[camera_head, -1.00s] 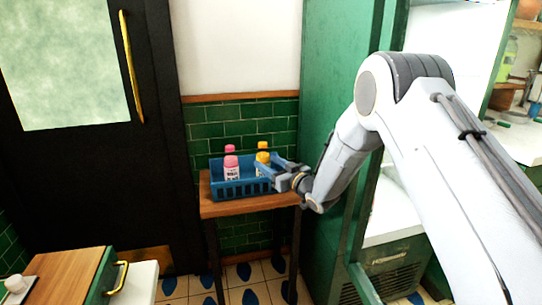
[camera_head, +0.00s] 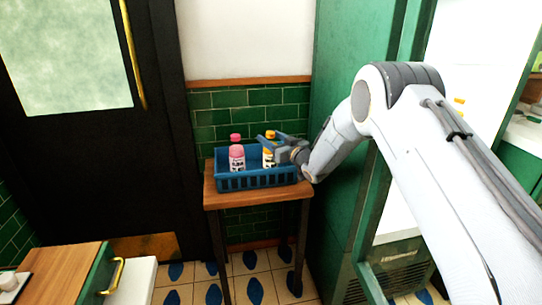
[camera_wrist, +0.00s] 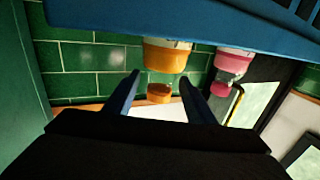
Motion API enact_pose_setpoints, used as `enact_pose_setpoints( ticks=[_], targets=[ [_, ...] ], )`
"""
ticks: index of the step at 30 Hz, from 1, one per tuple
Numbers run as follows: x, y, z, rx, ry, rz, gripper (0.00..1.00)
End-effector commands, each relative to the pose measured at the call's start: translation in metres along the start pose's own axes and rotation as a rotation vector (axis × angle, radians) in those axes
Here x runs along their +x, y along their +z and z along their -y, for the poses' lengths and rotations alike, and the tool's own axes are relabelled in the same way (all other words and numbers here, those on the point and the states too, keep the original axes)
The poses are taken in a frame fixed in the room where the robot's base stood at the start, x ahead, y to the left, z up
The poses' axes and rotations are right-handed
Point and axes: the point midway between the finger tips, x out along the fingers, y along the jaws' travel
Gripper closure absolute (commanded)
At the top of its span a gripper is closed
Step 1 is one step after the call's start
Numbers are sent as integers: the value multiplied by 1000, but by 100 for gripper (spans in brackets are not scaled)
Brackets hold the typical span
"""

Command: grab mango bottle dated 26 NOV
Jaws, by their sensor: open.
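A bottle with an orange cap and orange-yellow contents (camera_head: 268,156) stands in the blue crate (camera_head: 258,181), at its right side. A pink bottle (camera_head: 237,157) stands to its left. Their labels carry dark print, too small to read; I see no legible date. My gripper (camera_head: 270,142) is open and empty at the upper part of the orange bottle. In the wrist view, which looks inverted, the two fingers (camera_wrist: 159,77) lie on either side of the orange bottle's cap (camera_wrist: 160,93); contact is not clear. The pink bottle (camera_wrist: 235,60) is outside the fingers.
The crate sits on a small wooden table (camera_head: 213,199) against green wall tiles (camera_head: 212,123). A green cabinet (camera_head: 342,130) stands close on the right, beside my arm. A dark door (camera_head: 155,190) is on the left. A wooden-topped counter (camera_head: 62,272) is at front left.

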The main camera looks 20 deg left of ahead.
Motion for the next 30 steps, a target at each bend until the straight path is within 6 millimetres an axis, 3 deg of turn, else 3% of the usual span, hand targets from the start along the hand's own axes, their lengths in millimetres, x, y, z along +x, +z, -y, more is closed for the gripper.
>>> enact_pose_setpoints(
  ticks=[9,18,30],
  targets=[
    [4,0,0,0,0,1,52],
    [4,0,0,0,0,1,100],
    [4,-5,-1,-2,0,-2,100]
  ],
)
